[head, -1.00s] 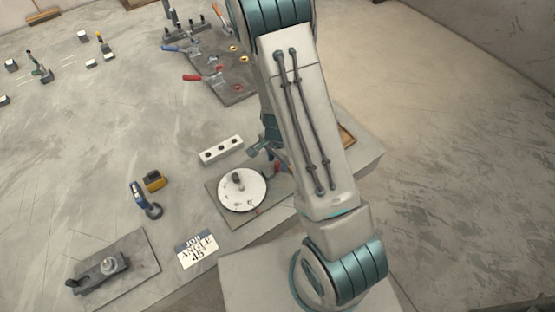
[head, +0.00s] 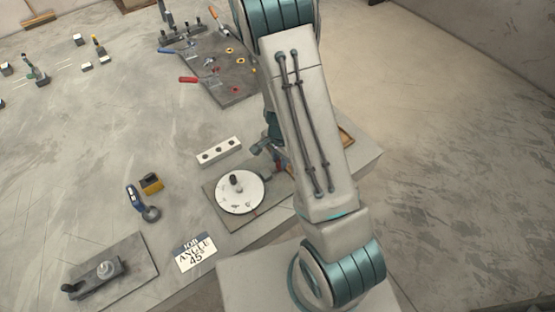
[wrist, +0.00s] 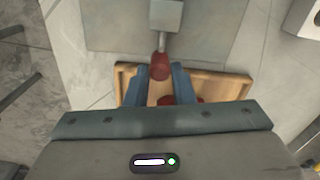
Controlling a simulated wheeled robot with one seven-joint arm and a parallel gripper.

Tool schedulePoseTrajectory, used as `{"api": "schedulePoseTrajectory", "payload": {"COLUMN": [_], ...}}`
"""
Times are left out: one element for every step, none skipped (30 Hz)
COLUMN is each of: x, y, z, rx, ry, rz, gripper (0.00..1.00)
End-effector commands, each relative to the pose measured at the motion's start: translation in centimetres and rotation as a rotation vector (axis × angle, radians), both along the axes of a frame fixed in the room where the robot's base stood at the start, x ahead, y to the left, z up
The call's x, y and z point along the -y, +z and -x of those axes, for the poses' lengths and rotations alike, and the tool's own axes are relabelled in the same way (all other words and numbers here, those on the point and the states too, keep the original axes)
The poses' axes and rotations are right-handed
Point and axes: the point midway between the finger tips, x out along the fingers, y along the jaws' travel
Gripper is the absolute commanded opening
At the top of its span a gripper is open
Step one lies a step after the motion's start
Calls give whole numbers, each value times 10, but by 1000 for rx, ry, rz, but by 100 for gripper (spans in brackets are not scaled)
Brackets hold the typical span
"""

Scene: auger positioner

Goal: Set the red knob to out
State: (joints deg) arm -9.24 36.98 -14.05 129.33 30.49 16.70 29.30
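The red knob (wrist: 160,67) sits on the end of a short metal shaft that comes out of a grey block (wrist: 166,14) in the wrist view. My gripper (wrist: 159,72) is open, its two blue fingers on either side of the near part of the knob, with a gap visible on each side. In the head view the positioner's white disc (head: 240,193) with a dark post lies on a grey plate (head: 213,192). My arm hides most of the gripper there, and the knob cannot be made out clearly.
A wooden tray (wrist: 235,84) lies below the fingers, with red things partly hidden in it. A white block with holes (head: 219,151), a job angle 45 card (head: 195,253), a yellow item (head: 151,183) and a clamp plate (head: 140,262) stand nearby. A board with red and blue handles (head: 235,90) is farther back.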

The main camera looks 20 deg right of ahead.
Motion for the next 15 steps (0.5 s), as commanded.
{"api": "schedulePoseTrajectory", "payload": {"x": [3,2,2,1,1,0,0,0,-1,-1,-1,-2,-2,-2,-1], "y": [1,1,1,1,1,0,0,0,0,1,1,3,5,7,11], "z": [-1,-1,-1,-1,-1,-1,0,0,0,0,0,-1,-1,-1,-1], "rx": [3,2,2,2,2,2,2,0,0,0,1,1,2,3,4], "ry": [-5,-5,-4,-3,-1,0,0,1,2,3,3,4,4,4,4], "rz": [3,2,2,2,1,1,1,1,1,1,0,0,0,1,1], "gripper": [36,41,41,41,41,41,41,41,41,41,41,41,41,41,41]}}
